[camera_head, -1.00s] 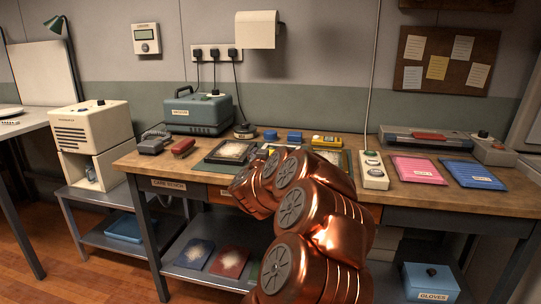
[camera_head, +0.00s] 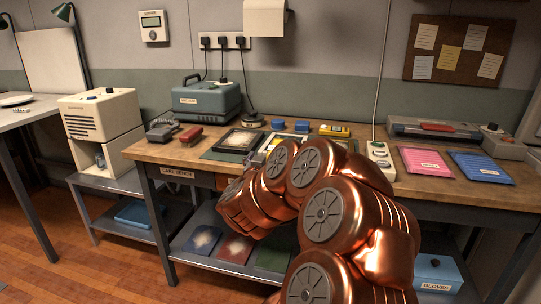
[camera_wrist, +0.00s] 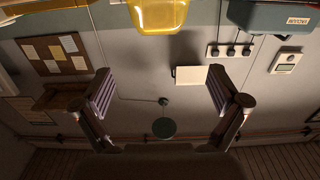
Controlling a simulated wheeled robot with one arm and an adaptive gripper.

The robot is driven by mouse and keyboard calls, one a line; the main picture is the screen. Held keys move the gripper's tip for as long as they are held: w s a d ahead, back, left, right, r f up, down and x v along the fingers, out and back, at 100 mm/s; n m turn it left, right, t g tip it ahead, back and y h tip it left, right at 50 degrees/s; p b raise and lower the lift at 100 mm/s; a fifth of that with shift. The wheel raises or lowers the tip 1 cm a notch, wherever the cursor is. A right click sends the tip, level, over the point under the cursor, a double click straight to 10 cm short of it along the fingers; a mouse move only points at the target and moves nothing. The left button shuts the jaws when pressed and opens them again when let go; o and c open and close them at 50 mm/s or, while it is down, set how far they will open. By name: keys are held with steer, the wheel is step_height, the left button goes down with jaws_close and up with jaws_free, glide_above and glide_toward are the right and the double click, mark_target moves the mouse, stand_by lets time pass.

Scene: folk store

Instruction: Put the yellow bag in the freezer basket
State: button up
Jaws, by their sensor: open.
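My gripper (camera_wrist: 160,92) is open and empty in the wrist view, its two ridged dark fingers spread wide before the wall. A glossy yellow thing (camera_wrist: 158,16) lies beyond the fingers at the top edge of the wrist view, cut off; I cannot tell whether it is the yellow bag. In the head view, a small yellow item (camera_head: 334,131) with a dark top lies at the back of the bench and looks like a device. My copper arm covers the bench's middle and hides my fingertips there. I see no freezer basket I can make out.
The bench (camera_head: 420,195) holds a teal vacuum unit (camera_head: 206,97), a framed tray (camera_head: 241,140), a pink pouch (camera_head: 431,162), a blue pouch (camera_head: 482,167) and a power strip (camera_head: 380,160). A cream machine (camera_head: 98,115) stands left. A blue gloves box (camera_head: 436,272) sits below.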

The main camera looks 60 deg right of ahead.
steer(key=shift+a, duration=0.2)
steer(key=w+a+f+n+t+y, duration=0.25)
steer(key=w+a+y, duration=0.3)
steer(key=a, duration=0.35)
steer(key=w+a+f+n+t+y, duration=0.1)
steer(key=w+a+n+t+y, duration=0.3)
steer(key=w+a, duration=0.4)
steer(key=s+a+f+n+g+y, duration=0.1)
steer(key=a+f+n+y, duration=0.15)
steer(key=a, duration=0.65)
steer(key=s+a+f+n+g+y, duration=0.1)
steer(key=a+f+n+y, duration=0.2)
steer(key=a, duration=0.6)
steer(key=s+a+f+n+g+y, duration=0.1)
steer(key=s+a+f+g+y, duration=0.2)
steer(key=s+a, duration=0.4)
steer(key=s+a+f+n+g+y, duration=0.1)
steer(key=s+a+f+g, duration=0.35)
steer(key=s, duration=0.35)
steer(key=s+r+g+h, duration=0.1)
steer(key=s+g, duration=0.5)
steer(key=s, duration=1.2)
steer(key=shift+s+d+h, duration=0.35)
steer(key=shift+d+h, duration=0.05)
steer(key=shift+h, duration=0.1)
